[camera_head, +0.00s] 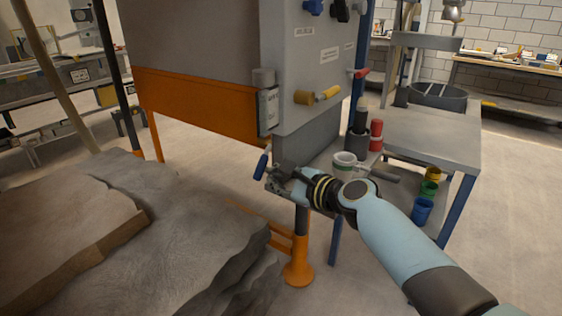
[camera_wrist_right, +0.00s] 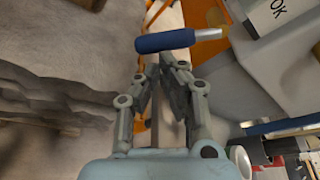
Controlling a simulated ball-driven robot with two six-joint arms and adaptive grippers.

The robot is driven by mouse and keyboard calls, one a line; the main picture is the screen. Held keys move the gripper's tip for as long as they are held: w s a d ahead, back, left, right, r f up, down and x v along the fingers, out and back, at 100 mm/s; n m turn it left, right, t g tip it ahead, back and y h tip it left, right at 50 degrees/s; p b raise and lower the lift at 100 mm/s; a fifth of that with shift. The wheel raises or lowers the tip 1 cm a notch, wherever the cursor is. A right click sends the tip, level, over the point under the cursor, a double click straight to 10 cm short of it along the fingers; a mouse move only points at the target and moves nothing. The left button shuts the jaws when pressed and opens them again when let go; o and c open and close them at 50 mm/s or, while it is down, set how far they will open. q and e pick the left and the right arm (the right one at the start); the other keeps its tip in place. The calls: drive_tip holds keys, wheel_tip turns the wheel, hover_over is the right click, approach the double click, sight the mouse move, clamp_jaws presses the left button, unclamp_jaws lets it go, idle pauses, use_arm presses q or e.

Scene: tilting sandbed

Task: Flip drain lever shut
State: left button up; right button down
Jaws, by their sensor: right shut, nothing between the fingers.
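A lever with a blue grip (camera_head: 261,166) stands steeply tilted below the lower corner of the grey panel; I take it for the drain lever. In the right wrist view the blue grip (camera_wrist_right: 165,41) lies nearly level across the picture, with a bare metal rod at its right end. My right gripper (camera_head: 272,178) is close beside the grip in the head view. In the wrist view its fingers (camera_wrist_right: 165,62) are closed, with nothing between them, just below the grip; I cannot tell whether they touch it. My left gripper is out of view.
The grey panel (camera_head: 318,40) carries a yellow handle (camera_head: 328,93), a red handle (camera_head: 359,73) and knobs. Rough grey slabs (camera_head: 170,245) fill the lower left. An orange post foot (camera_head: 298,274) stands below my gripper. A bench (camera_head: 430,135) with cups is at right.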

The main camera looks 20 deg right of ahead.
sight(261, 167)
drive_tip(key=r+m+p, duration=0.1)
drive_tip(key=p, duration=0.1)
drive_tip(key=s+a+m+g+y+p, duration=0.1)
drive_tip(key=p, duration=0.2)
drive_tip(key=a+r+m+p, duration=0.1)
drive_tip(key=m+p, duration=0.1)
drive_tip(key=shift+s+r+g+y, duration=0.2)
drive_tip(key=shift+r+g+y, duration=0.1)
drive_tip(key=shift+g, duration=0.1)
drive_tip(key=shift+s+a+r+m+p, duration=0.15)
drive_tip(key=shift+a+r+m+p, duration=0.1)
drive_tip(key=shift+m+p, duration=0.55)
drive_tip(key=shift+d, duration=0.15)
drive_tip(key=shift+w+d+r, duration=0.15)
drive_tip(key=shift+w+d, duration=0.35)
drive_tip(key=shift+d, duration=0.05)
